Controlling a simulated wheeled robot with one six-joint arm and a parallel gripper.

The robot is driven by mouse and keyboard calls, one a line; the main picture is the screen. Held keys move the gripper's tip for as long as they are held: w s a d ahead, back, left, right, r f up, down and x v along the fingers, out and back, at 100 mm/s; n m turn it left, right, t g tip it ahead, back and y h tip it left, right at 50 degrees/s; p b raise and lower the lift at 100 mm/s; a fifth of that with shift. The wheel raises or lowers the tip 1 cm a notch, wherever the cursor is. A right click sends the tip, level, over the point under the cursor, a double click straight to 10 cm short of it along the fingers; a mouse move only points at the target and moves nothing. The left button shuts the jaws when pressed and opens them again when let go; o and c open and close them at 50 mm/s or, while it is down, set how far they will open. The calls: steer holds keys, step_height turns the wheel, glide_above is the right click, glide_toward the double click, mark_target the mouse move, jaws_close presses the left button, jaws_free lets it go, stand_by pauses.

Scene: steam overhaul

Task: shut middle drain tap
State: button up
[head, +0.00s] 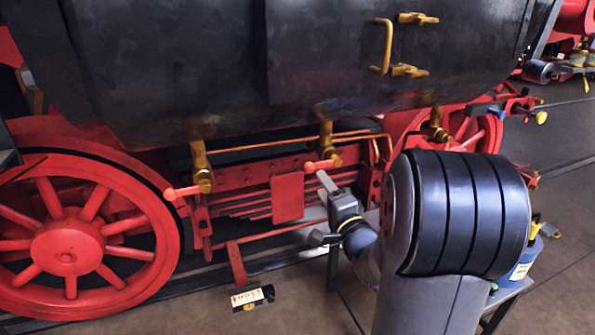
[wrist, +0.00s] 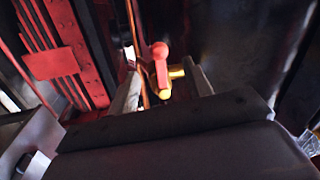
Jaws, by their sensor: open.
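The middle drain tap (head: 326,135) is a brass fitting under the black cylinder, with a red ball-ended lever (head: 322,165) sticking out to the left, roughly level. My gripper (head: 326,184) is just below this lever in the head view. In the wrist view the red lever (wrist: 161,58) and the brass tap body (wrist: 166,93) show between my two grey fingers (wrist: 160,80). The fingers are apart and hold nothing. I cannot tell whether either finger touches the lever. The dark gripper body hides the lower part of the wrist view.
Similar brass taps stand to the left (head: 203,165) and right (head: 435,125). A red spoked wheel (head: 68,248) is at left. A copper pipe (head: 270,144) runs between the taps. The black cylinder (head: 220,60) hangs overhead. A blue can (head: 523,262) stands behind my arm.

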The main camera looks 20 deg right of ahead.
mark_target(307, 165)
steer(key=p+x, duration=0.1)
steer(key=x, duration=0.9)
steer(key=shift+w+p, duration=0.3)
steer(key=shift+p, duration=0.1)
steer(key=shift+f, duration=0.1)
steer(key=shift+s, duration=0.5)
steer(key=a+b+v, duration=0.1)
steer(key=b+v, duration=0.1)
steer(key=v, duration=0.7)
steer(key=shift+w+d+r+n+y+p, duration=0.1)
steer(key=shift+w+n+p, duration=0.25)
steer(key=shift+w, duration=1.3)
steer(key=shift+w+r+n+y+p, duration=0.15)
steer(key=shift+w+n, duration=0.25)
steer(key=shift+w, duration=1.2)
steer(key=shift+w+d+r+n+y+p, duration=0.1)
steer(key=shift+w+n+p, duration=0.25)
steer(key=shift+w, duration=1.3)
steer(key=shift+s+r, duration=0.1)
steer(key=shift+r, duration=0.05)
